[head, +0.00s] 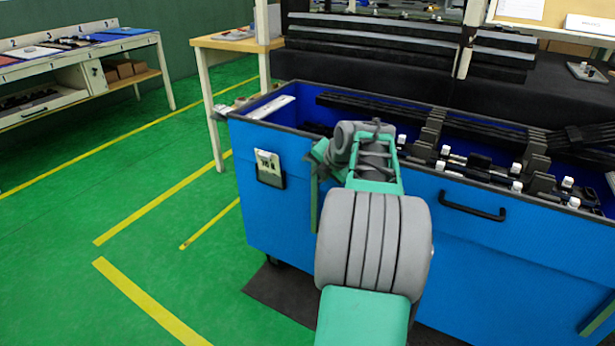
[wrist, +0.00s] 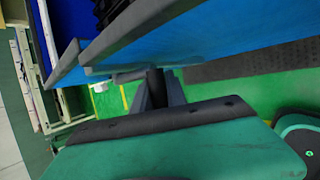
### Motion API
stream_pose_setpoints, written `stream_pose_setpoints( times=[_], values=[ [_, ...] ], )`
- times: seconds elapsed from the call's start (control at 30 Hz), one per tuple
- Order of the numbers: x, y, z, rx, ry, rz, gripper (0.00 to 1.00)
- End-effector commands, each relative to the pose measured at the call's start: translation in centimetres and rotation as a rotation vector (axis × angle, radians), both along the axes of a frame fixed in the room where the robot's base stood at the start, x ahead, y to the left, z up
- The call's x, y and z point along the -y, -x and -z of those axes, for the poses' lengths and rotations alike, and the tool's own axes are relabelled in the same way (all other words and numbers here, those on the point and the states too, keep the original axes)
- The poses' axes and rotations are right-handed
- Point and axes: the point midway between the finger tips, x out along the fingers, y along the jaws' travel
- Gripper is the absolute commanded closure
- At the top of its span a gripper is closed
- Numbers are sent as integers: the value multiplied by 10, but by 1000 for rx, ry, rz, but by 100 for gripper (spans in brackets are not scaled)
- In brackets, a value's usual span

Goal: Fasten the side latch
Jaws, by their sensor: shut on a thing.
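The blue bin (head: 275,213) has a dark rim, and my arm reaches to its near side, close to the left end. My gripper (head: 314,157) is at that side just below the rim, mostly hidden by my own wrist. In the wrist view my gripper (wrist: 158,88) has its grey fingers closed around a small dark upright part (wrist: 156,82), which I take to be the side latch. The bin wall (wrist: 215,45) is right beside the fingertips. Whether the latch is fastened cannot be told.
A pale card in a dark holder (head: 269,168) is on the bin wall, left of my gripper. A black handle (head: 472,207) is on the wall to the right. Black bars and clips (head: 475,165) lie in the bin. Green floor (head: 130,220) at left is clear.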

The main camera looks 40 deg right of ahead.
Motion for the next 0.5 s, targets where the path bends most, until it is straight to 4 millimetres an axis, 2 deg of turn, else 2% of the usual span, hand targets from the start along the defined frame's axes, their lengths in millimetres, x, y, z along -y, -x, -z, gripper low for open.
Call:
stream_pose_setpoints(
  times=[0.13, 0.47, 0.5],
  values=[
    [7, 5, 0, -15, 5, 14, 100],
    [8, 6, 0, -18, 5, 17, 100],
    [8, 6, 1, -18, 5, 17, 82]
  ],
)
